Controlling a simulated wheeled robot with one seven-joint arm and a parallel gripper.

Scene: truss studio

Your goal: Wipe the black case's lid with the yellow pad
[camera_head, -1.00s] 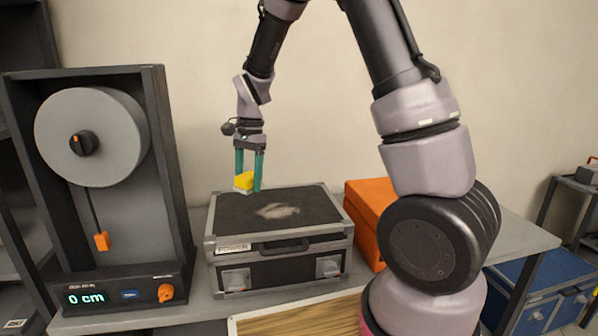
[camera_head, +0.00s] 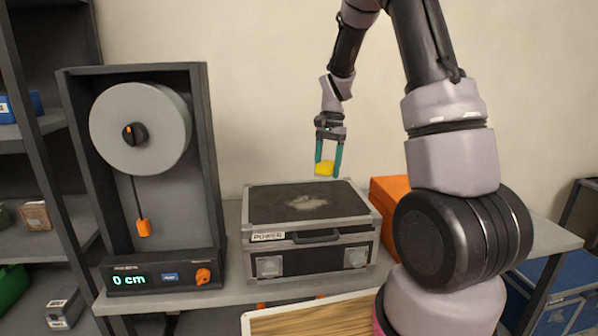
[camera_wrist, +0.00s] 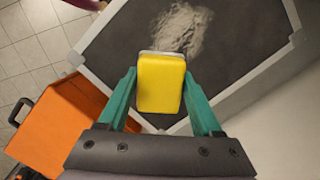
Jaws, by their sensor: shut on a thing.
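The black case (camera_head: 272,208) with grey metal edges stands shut on the grey table, a "POWER" label on its front. A pale dusty smudge (camera_head: 307,203) lies near the middle of its dark lid; the smudge also shows in the wrist view (camera_wrist: 187,24). My gripper (camera_head: 327,172) is shut on the yellow pad (camera_head: 324,168) and holds it above the back right part of the lid, apart from it. In the wrist view, the pad (camera_wrist: 161,82) sits between the teal fingers, with a pale layer along its far edge.
An orange case (camera_head: 388,190) stands right of the black case. A dark frame with a grey reel and a "0 cm" display (camera_head: 130,280) stands at its left. A wooden-topped board (camera_head: 310,320) lies in front. Blue cases (camera_head: 540,290) are low at the right.

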